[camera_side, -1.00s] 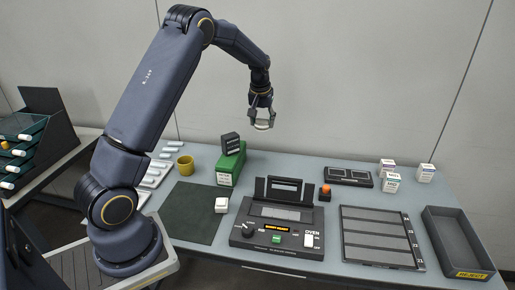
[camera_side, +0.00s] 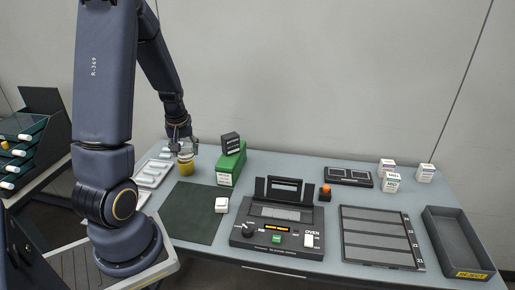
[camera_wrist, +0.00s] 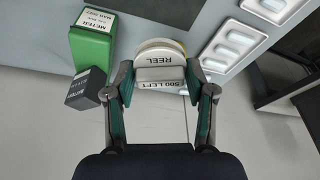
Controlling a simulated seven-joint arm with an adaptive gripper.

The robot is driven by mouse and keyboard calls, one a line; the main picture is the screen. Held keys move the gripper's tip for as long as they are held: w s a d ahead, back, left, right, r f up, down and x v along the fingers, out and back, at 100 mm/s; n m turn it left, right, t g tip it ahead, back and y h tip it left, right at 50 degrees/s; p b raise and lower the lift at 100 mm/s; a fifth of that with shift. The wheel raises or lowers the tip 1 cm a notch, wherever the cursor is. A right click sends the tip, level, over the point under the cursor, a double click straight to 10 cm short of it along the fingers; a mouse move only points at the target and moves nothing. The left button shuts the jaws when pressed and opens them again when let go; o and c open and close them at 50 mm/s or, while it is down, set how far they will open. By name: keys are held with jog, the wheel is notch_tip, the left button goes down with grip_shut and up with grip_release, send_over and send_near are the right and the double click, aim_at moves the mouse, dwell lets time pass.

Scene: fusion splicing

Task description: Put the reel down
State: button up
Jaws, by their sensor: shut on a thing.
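My gripper (camera_side: 182,143) is shut on the reel (camera_wrist: 160,72), a pale rounded piece marked "REEL" and "500 LEFT" in the wrist view. The fingers (camera_wrist: 160,100) flank the reel on both sides in that view.
A tray of white pieces (camera_side: 151,178) lies to the left. A dark mat (camera_side: 190,215) lies in front, with a white block (camera_side: 221,205) at its edge.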

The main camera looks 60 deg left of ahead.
aim_at(194, 193)
notch_tip(194, 193, down, 17)
jog(key=shift+r, duration=0.2)
dwell(0.4)
jog(key=o, duration=1.2)
jog(key=shift+f, duration=0.15)
jog(key=shift+c, duration=0.2)
